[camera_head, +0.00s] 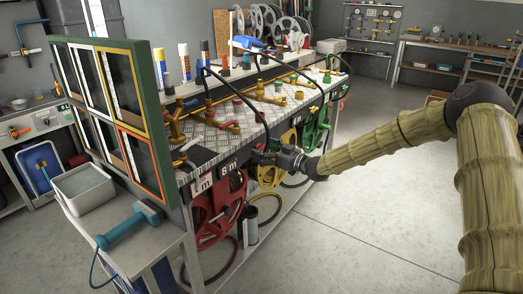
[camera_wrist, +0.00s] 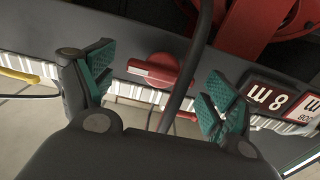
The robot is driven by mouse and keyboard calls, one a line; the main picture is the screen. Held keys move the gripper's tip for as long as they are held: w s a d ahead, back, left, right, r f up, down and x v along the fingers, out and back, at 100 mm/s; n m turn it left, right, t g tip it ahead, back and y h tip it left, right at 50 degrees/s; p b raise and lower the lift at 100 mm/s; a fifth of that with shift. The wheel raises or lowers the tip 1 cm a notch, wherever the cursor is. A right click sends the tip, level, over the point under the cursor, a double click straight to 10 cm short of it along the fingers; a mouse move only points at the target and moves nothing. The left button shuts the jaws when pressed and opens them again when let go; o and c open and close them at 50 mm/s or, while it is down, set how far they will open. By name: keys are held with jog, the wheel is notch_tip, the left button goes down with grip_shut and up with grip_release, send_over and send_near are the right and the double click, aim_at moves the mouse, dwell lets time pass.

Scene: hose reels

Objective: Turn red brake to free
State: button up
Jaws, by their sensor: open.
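The red brake knob (camera_wrist: 155,70), a round disc with a bar handle pointing left, sits on the grey bench-front panel in the wrist view. My gripper (camera_wrist: 158,90) is open, with green pads on either side of the knob in the picture; I cannot tell how far off the knob is. A dark hose crosses the view just right of the knob's middle. In the head view my gripper (camera_head: 264,157) is at the bench front, above and right of the red reel (camera_head: 218,212). The knob cannot be made out there. The red reel also shows in the wrist view (camera_wrist: 272,18).
A yellow lever (camera_wrist: 18,75) sits at the left of the wrist view. A black "8 m" sign (camera_wrist: 268,98) is to the right. Yellow (camera_head: 272,174) and green (camera_head: 313,133) reels hang further along the bench. The floor right of the bench is clear.

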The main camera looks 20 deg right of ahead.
jog(key=shift+w+a, duration=0.3)
jog(key=shift+w, duration=0.05)
jog(key=c, duration=1)
jog(key=shift+c, duration=0.2)
